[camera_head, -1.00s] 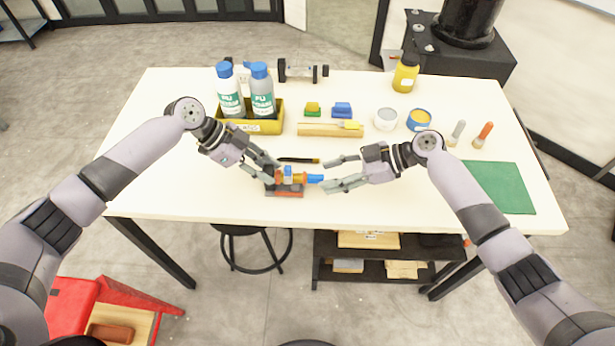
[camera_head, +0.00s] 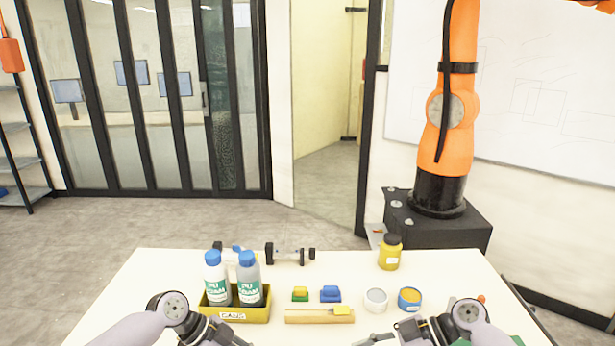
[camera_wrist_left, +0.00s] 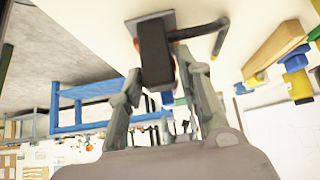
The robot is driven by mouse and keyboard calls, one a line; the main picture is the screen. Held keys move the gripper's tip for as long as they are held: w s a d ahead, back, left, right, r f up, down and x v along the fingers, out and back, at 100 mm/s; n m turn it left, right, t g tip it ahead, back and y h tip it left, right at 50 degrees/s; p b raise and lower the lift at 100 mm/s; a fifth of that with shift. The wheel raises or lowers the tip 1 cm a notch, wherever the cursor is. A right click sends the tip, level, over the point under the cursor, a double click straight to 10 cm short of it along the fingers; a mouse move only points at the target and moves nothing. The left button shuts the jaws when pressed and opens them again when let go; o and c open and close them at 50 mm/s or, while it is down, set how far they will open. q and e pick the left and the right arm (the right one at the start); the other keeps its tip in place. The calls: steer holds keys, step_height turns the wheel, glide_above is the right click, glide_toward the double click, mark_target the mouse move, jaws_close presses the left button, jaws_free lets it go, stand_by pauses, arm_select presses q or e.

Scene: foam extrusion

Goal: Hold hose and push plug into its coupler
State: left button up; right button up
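The head view now looks higher, and the coupler, plug and hose are below its bottom edge. My left gripper (camera_wrist_left: 160,68) shows in the left wrist view with its two fingers spread apart. A dark block (camera_wrist_left: 154,48) on a grey plate, with a bit of red beside it, lies at the fingertips. I cannot tell whether the fingers touch it, and the hose cannot be made out. My right gripper (camera_head: 378,338) is only partly in the head view at the bottom edge, so its opening and the plug are hidden.
The table (camera_head: 330,268) holds a yellow bin (camera_head: 236,314) with PU foam bottles, a wooden block (camera_head: 305,316), small blue and green-yellow pieces, two round cans (camera_head: 409,299) and a yellow jar (camera_head: 390,256). An orange robot arm (camera_head: 445,110) stands behind at the right.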

arm_select(q)
steer(key=o, duration=0.3)
steer(key=shift+r, duration=0.1)
